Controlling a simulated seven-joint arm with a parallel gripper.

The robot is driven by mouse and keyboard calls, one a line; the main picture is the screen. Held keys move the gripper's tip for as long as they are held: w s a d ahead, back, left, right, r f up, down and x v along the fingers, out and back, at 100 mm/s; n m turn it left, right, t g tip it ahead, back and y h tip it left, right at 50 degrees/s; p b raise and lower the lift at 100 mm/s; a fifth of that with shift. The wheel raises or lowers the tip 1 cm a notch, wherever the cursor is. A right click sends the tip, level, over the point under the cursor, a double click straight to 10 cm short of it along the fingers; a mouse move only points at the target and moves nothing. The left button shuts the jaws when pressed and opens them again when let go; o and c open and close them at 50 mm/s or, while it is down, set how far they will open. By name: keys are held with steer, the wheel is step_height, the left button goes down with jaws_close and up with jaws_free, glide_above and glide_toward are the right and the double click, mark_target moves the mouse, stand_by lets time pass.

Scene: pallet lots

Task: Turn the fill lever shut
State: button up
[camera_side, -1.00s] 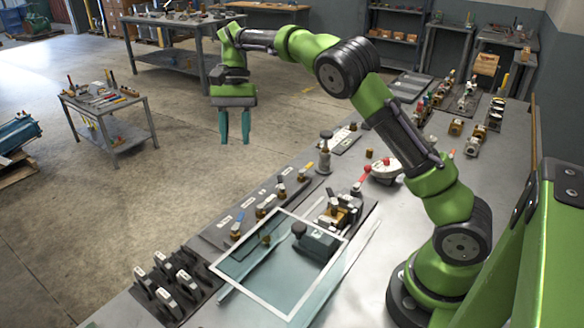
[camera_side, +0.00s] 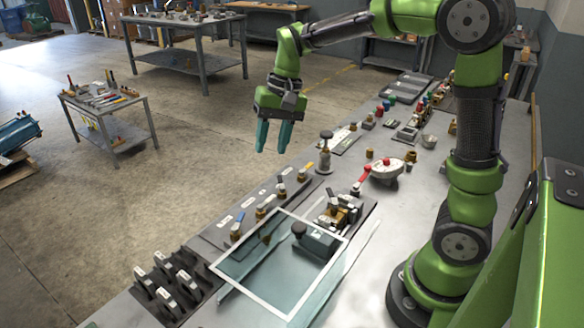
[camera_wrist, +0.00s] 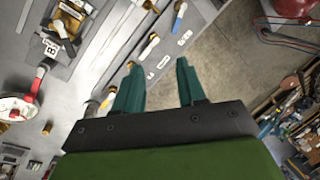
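A row of small brass valves with coloured handles stands along the table's far-left edge in the side view: a blue-handled lever (camera_side: 238,229), white-handled levers (camera_side: 263,209) and a yellow-tipped one (camera_side: 303,171). Small white labels lie beside them, too small to read, so I cannot tell which is the fill lever. The wrist view also shows the blue-handled lever (camera_wrist: 179,15) and a white-handled lever (camera_wrist: 147,46). My gripper (camera_side: 273,148) is open and empty, pointing down, well above the valves and near the table edge. Its teal fingers (camera_wrist: 157,70) stand apart.
A red lever (camera_side: 361,180) sits by a round white housing (camera_side: 384,170). A black-knobbed post (camera_side: 325,152) rises beyond the valve row. A white-outlined area (camera_side: 265,297) and upright grey handles (camera_side: 167,281) are nearer the camera. Open floor lies left of the table.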

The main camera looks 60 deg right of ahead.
steer(key=s+a+r+n+t, duration=0.1)
steer(key=s+a+t, duration=0.1)
steer(key=s, duration=0.5)
steer(key=s+a+r+n+t, duration=0.2)
steer(key=s+t, duration=0.1)
steer(key=s, duration=0.5)
steer(key=shift+s+a+t, duration=0.15)
steer(key=shift+s+t, duration=0.05)
steer(key=shift+t, duration=0.2)
